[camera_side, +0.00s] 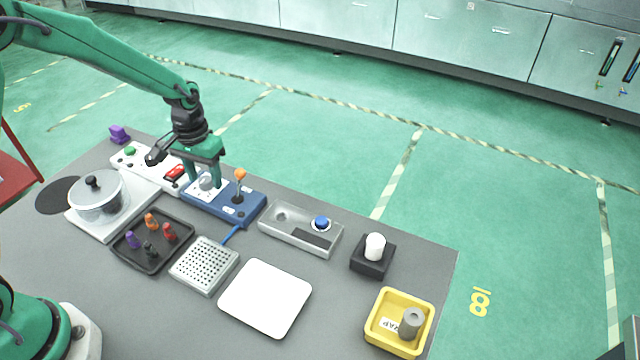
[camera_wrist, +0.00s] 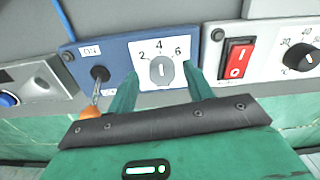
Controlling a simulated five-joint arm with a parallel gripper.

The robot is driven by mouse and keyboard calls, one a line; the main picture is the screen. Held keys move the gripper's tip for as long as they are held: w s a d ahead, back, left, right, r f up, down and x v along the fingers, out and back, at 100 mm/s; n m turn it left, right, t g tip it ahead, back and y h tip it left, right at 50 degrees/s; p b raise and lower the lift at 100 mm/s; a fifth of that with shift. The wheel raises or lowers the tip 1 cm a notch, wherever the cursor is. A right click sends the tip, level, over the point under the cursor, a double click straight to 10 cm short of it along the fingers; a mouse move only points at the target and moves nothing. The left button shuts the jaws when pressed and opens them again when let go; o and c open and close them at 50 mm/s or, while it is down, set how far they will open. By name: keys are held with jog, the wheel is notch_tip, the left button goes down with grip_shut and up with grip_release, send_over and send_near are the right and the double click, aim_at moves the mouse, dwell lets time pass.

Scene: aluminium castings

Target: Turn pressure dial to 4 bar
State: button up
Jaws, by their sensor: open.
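The pressure dial (camera_wrist: 161,71) is a round grey knob on a white plate marked 2, 4 and 6, set on a blue box (camera_wrist: 115,50). A thin line on the knob looks roughly upright, toward the 4, but is too small to read surely. In the side view the dial (camera_side: 207,182) is partly hidden by my gripper (camera_side: 205,184). My gripper (camera_wrist: 163,76) is open, with one green finger on each side of the dial. Gaps show between fingers and knob in the wrist view; I cannot tell the fingertips' height.
An orange-tipped lever (camera_side: 240,184) stands close beside the dial on the blue box. A panel with a red rocker switch (camera_wrist: 237,58) and a black knob (camera_wrist: 300,58) adjoins the other side. A grey box with a blue button (camera_side: 321,223) is farther right.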

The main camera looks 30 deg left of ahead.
aim_at(206, 180)
notch_tip(206, 180, up, 7)
jog(key=shift+f, duration=0.15)
jog(key=shift+r, duration=0.35)
jog(key=shift+r, duration=0.1)
jog(key=shift+s+r, duration=0.2)
jog(key=shift+r, duration=0.1)
jog(key=s+r+t, duration=0.2)
jog(key=s+r, duration=0.4)
jog(key=s, duration=0.4)
jog(key=s+r+m+t, duration=0.1)
jog(key=s+r+t, duration=0.2)
jog(key=s+r, duration=0.3)
jog(key=shift+s+d+r+t, duration=0.3)
jog(key=shift+s+r, duration=0.05)
jog(key=shift+s, duration=2.2)
